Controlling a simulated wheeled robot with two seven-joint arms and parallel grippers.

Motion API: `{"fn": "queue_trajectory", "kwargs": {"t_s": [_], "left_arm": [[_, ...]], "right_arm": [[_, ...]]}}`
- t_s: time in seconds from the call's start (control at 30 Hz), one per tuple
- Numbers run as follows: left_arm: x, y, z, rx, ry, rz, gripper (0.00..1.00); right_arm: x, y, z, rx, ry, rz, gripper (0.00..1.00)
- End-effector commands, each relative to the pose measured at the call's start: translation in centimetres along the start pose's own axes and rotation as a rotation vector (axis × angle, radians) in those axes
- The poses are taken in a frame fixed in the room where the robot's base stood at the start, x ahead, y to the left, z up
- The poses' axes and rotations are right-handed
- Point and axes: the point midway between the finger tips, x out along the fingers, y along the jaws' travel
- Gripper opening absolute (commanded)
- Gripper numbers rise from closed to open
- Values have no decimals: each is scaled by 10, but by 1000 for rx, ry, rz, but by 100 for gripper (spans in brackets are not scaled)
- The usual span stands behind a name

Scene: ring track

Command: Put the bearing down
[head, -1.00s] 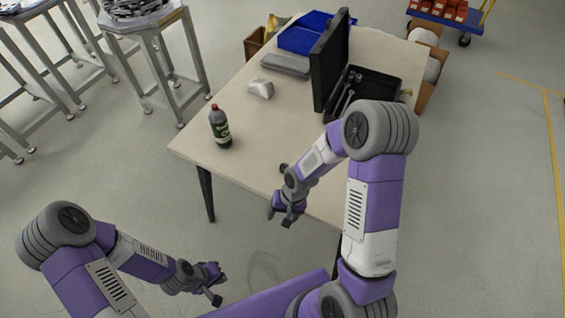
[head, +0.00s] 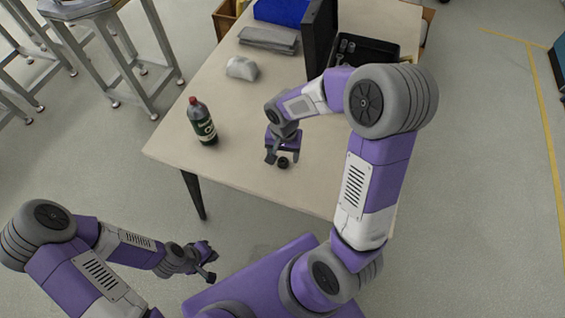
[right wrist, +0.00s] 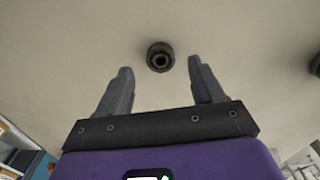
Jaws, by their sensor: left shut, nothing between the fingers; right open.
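The bearing (head: 283,163) is a small dark ring on the beige table, near its front edge. In the right wrist view the bearing (right wrist: 160,57) shows its dark centre hole and appears to rest on the tabletop, just past the fingertips and between their lines. My right gripper (head: 282,157) is open, pointing down at it; its two grey fingers stand apart from the bearing on both sides. My left gripper (head: 209,262) is shut and empty, low in front of the table, away from it.
A dark bottle with a red cap (head: 202,122) stands left of my right gripper. Behind are a whitish lump (head: 241,68), a grey flat case (head: 268,39), a blue bin (head: 281,11) and an open black toolbox (head: 362,50).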

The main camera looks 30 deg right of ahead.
Motion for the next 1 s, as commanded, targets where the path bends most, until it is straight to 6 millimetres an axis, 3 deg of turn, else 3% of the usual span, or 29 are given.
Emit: {"fn": "queue_trajectory", "kwargs": {"t_s": [0.03,0.17,0.47,0.9,1.0], "left_arm": [[6,-2,0,0,0,0,0],[10,-4,-1,0,1,0,0],[10,-4,-1,0,1,0,0],[10,-4,-1,0,1,0,0],[10,-4,-1,0,1,0,0]], "right_arm": [[12,0,3,0,-3,1,67],[25,0,2,-1,-1,1,67],[27,0,1,0,0,-1,66],[27,0,1,0,0,-1,1],[27,0,1,0,0,-1,0]]}}
